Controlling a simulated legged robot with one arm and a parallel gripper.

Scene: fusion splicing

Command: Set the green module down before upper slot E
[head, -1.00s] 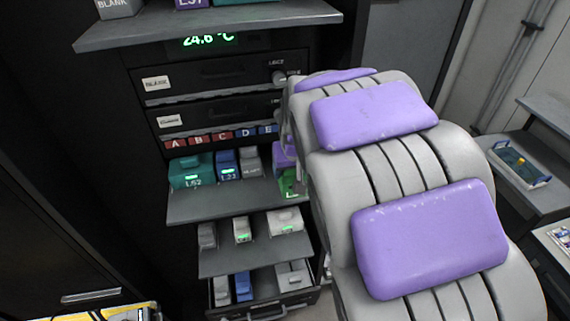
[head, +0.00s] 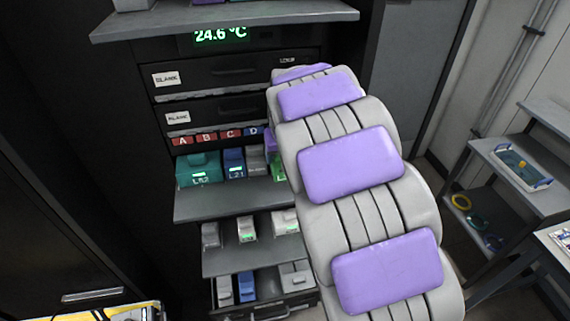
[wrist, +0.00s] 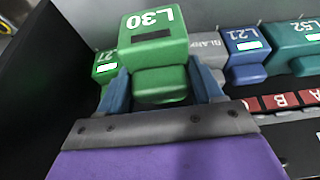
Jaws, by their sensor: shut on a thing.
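My gripper (wrist: 162,80) has its blue fingers on both sides of a green module marked L30 (wrist: 158,50) and is shut on it. In the wrist view the module is in front of a row of modules, with another, smaller-looking green module (wrist: 105,66) behind it at left. Whether L30 touches the shelf cannot be told. In the head view my arm hides the gripper; a bit of green (head: 279,170) shows beside it at the right of the upper shelf (head: 225,205). Red and blue slot labels show A to D (head: 206,138); label E is hidden.
A teal module L52 (head: 198,171), a blue module L21 (head: 234,163) and a grey module (head: 257,160) stand left of the green on the upper shelf. Lower shelves hold more modules. The upper shelf's front strip is bare. A dark wall (wrist: 50,75) stands close at left in the wrist view.

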